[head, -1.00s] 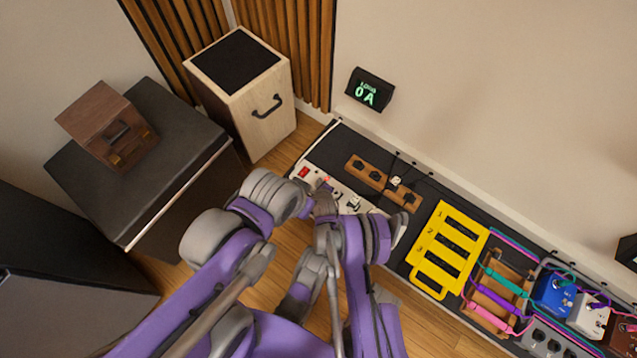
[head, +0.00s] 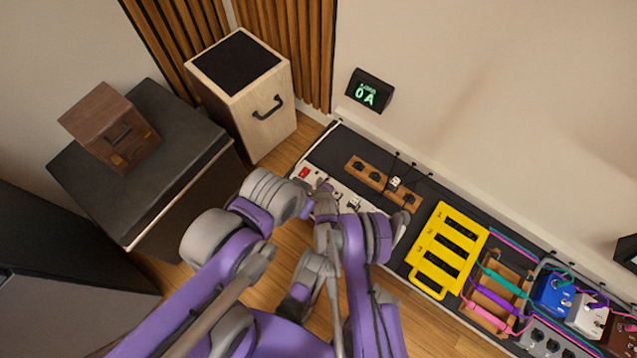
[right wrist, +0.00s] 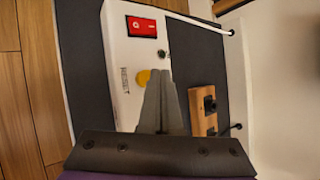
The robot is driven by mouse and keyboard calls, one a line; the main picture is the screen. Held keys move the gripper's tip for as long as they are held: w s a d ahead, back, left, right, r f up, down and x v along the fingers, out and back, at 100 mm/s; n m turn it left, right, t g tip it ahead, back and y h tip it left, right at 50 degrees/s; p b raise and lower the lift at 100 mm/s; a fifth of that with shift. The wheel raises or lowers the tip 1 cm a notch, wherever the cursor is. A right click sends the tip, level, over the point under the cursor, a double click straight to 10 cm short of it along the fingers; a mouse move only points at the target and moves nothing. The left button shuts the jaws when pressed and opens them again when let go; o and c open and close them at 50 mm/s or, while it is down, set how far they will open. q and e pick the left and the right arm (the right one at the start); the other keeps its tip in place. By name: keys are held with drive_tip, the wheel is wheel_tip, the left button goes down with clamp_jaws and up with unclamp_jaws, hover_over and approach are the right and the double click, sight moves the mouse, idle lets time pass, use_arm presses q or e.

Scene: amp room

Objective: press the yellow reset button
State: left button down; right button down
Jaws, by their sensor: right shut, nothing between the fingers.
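The yellow reset button (right wrist: 143,77) shows in the right wrist view on a white panel (right wrist: 122,45), beside the printed word RESET. My right gripper (right wrist: 161,74) is shut and empty. Its fingertips are just right of the button in that view and overlap its edge; whether they touch it I cannot tell. In the head view my right gripper (head: 322,190) is over the white panel (head: 335,190) at the left end of the long dark board, and the button is hidden. My left gripper is not distinguishable in the head view.
A red rocker switch (right wrist: 141,26) and a small dark knob or socket (right wrist: 163,54) are near the button. A wooden socket block (right wrist: 202,108) is to the right. A yellow slotted frame (head: 447,250) and cabled pedals lie farther right. A wall display (head: 369,90) reads 0A.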

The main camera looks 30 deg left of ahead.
drive_tip(key=shift+r, duration=0.1)
drive_tip(key=shift+r+p, duration=1.5)
drive_tip(key=shift+r, duration=1.05)
drive_tip(key=shift+f, duration=0.1)
